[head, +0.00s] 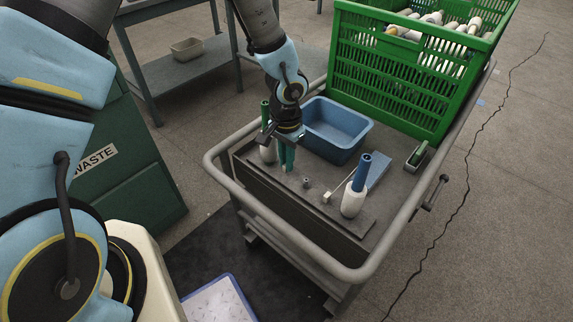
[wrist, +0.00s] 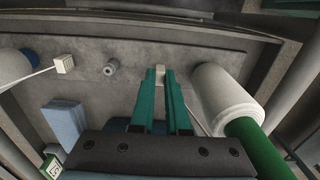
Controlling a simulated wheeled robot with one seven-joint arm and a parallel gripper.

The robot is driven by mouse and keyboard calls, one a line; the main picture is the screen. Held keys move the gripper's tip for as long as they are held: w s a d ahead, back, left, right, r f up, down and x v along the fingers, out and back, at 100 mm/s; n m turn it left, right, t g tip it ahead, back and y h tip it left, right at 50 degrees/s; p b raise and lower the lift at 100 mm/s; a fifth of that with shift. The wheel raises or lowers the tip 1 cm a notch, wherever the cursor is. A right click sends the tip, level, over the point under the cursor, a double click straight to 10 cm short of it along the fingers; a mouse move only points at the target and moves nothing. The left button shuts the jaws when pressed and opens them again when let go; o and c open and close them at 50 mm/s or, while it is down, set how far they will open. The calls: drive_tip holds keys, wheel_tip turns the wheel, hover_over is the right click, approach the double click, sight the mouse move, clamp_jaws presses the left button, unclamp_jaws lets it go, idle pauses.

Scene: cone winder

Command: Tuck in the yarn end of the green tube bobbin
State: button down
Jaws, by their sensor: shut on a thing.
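The green tube bobbin stands on the cart top, left of my gripper in the head view, its green tube (head: 265,112) above a white yarn body (head: 267,153). In the wrist view its yarn body (wrist: 222,92) and green tube (wrist: 258,145) are at the right, beside the fingers and apart from them. My gripper (head: 287,166) points down with teal fingers (wrist: 163,78). It is shut on the small beige block (wrist: 161,71) at the yarn end. A thin pale strand shows between the right finger and the bobbin. In the head view the fingers hide the block.
A blue tube bobbin (head: 354,190) stands to the right, its strand running to another beige block (head: 327,197). A small grey peg (head: 306,182) stands between. A blue bin (head: 337,130), a blue-grey wedge (head: 376,167) and a green crate (head: 400,85) lie behind. The cart rail (head: 300,258) borders the front.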

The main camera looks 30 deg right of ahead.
wheel_tip(320, 180, up, 9)
drive_tip(key=shift+f+p, duration=0.2)
drive_tip(key=shift+p, duration=0.2)
wheel_tip(320, 180, up, 3)
drive_tip(key=shift+r+p, duration=0.1)
drive_tip(key=shift+p, duration=1.1)
drive_tip(key=shift+r, duration=0.1)
